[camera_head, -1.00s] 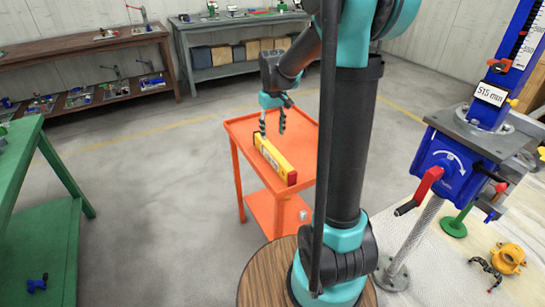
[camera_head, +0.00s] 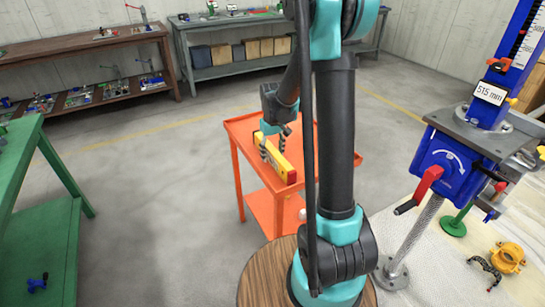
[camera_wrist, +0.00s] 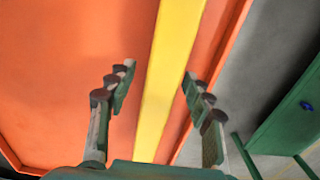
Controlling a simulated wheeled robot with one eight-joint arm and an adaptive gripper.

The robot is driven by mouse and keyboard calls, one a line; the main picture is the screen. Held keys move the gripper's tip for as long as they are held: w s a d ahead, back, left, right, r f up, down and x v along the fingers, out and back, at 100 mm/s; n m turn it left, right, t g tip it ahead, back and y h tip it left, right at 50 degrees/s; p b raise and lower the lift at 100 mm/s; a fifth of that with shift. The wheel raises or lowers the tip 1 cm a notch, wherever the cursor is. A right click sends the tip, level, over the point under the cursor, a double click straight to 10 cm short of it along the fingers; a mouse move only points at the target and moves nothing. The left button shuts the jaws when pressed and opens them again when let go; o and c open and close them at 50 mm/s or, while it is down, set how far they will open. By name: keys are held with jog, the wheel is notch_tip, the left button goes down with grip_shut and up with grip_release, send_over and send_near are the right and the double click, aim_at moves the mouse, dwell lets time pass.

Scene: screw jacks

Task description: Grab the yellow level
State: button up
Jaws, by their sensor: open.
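The yellow level (camera_head: 284,167) lies on the orange cart (camera_head: 240,130), set lengthwise and slanting, with a red part at its near end. My gripper (camera_head: 273,148) is above the level with its fingers pointing down, one finger on each side of it. In the wrist view the level (camera_wrist: 168,75) runs as a yellow strip between the two open fingers of my gripper (camera_wrist: 157,100). A gap shows between each finger and the level. Part of the level is hidden behind my fingers in the head view.
A green bench (camera_head: 20,150) stands at the left. A blue screw jack (camera_head: 447,165) with a red crank and a "515 mm" label stands at the right. Shelves and a grey bench (camera_head: 235,35) line the back wall. Grey floor is clear around the cart's left side.

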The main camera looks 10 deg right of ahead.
jog(key=shift+c, duration=0.3)
grip_shut()
dwell(0.3)
